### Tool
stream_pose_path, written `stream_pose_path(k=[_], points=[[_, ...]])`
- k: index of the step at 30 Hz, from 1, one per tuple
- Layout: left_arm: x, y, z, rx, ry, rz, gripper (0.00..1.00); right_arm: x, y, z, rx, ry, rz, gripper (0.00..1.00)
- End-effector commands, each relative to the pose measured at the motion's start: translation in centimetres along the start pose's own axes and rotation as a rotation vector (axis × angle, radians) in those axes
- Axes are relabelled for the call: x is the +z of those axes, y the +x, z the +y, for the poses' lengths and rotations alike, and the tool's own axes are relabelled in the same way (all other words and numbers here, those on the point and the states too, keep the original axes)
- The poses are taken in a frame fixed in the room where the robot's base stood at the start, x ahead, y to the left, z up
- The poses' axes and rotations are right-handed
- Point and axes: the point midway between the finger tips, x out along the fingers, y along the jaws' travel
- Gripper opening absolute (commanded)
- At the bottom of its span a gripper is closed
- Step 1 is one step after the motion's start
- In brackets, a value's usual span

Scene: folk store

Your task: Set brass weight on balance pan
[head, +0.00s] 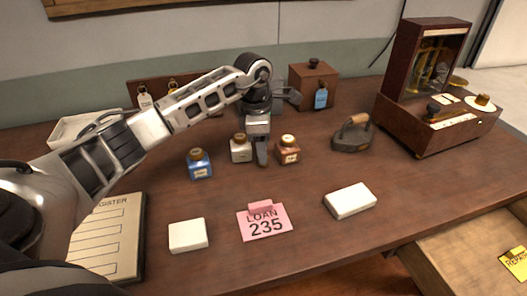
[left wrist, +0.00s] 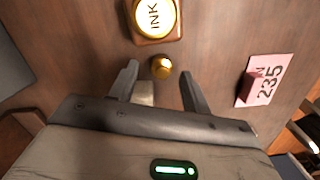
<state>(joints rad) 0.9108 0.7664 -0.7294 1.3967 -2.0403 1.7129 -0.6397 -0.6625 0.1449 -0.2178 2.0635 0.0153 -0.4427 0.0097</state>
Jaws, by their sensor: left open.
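The brass weight (left wrist: 161,67) is small and gold, standing on the table in the left wrist view. It lies between and slightly beyond the fingertips of my left gripper (left wrist: 158,82), which is open and points down. In the head view my left gripper (head: 262,158) is between the cream and brown ink bottles and hides the weight. The balance (head: 425,85) is a dark wooden case with a glass front at the right back. A pale pan with a brass-coloured piece (head: 483,101) shows on its base. My right gripper is not in view.
A brown ink bottle (head: 287,152), a cream one (head: 240,150) and a blue one (head: 199,165) stand close by. A flat iron (head: 352,134) stands between them and the balance. A pink loan tag (head: 265,222) and white blocks (head: 350,201) lie in front.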

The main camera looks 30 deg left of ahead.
Motion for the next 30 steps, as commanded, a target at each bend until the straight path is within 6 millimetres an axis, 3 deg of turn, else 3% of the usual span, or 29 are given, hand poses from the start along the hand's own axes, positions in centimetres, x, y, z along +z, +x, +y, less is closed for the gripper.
stream_pose_path(k=[6,13,18,30], points=[[0.0,-4.9,0.1,0.006,0.001,-0.002,0.48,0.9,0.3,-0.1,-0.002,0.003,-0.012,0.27],[0.0,-8.8,0.1,0.004,-0.001,-0.002,0.48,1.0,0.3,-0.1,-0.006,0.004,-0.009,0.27],[0.0,-10.0,0.0,0.001,0.000,-0.001,0.48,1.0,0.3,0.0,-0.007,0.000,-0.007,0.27],[0.0,-10.1,0.0,0.000,0.000,0.000,0.48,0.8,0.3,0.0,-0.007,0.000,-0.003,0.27]])
